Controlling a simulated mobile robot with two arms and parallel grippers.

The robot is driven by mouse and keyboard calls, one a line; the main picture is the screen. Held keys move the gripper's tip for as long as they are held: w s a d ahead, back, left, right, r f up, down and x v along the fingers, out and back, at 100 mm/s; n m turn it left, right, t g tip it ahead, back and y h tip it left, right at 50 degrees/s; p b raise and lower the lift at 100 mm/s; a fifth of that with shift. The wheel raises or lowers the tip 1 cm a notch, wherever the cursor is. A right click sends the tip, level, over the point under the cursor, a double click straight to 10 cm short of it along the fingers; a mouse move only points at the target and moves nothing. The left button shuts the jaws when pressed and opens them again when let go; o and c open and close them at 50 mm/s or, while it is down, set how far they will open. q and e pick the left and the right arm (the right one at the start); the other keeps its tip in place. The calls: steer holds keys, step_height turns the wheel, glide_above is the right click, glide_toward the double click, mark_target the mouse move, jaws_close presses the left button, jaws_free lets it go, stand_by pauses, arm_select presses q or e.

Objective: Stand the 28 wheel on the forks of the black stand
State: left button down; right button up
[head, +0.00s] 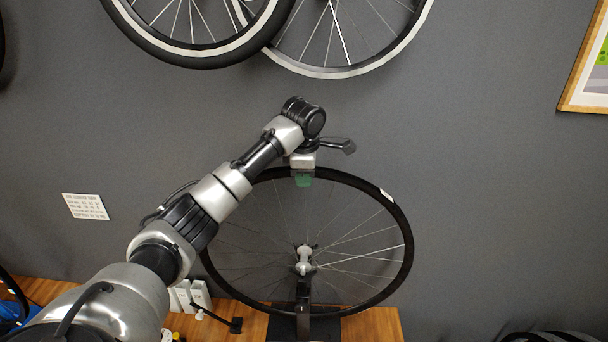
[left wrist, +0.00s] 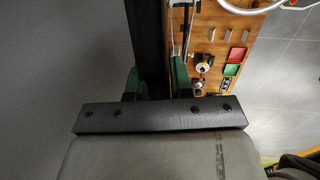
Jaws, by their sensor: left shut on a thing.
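A large black-rimmed wheel (head: 408,247) with thin spokes stands upright in the head view, with a small white label at its upper right that is too small to read. My left gripper (head: 303,178) is shut on the top of its rim. In the left wrist view the green fingers (left wrist: 156,82) stand on either side of the dark rim (left wrist: 147,40). The silver hub (head: 304,262) is at the top of the black stand (head: 304,300) on the bench. I cannot tell whether the axle rests in the forks. My right gripper is not in view.
The wooden bench (head: 372,326) runs below the wheel. White boxes (head: 200,294) and a black-headed tool (head: 236,325) are left of the stand. Red (left wrist: 238,54) and green (left wrist: 231,70) pieces lie on the bench in the wrist view. Other wheels (head: 345,72) hang on the grey wall.

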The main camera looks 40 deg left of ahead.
arm_select(q)
steer(key=shift+f, duration=1.05)
steer(key=c, duration=0.9)
jaws_free()
steer(key=r, duration=0.3)
steer(key=s+r+b, duration=0.1)
steer(key=r, duration=0.3)
steer(key=s+d+r, duration=0.1)
steer(key=r, duration=0.2)
steer(key=shift+r, duration=0.3)
steer(key=shift+d, duration=0.1)
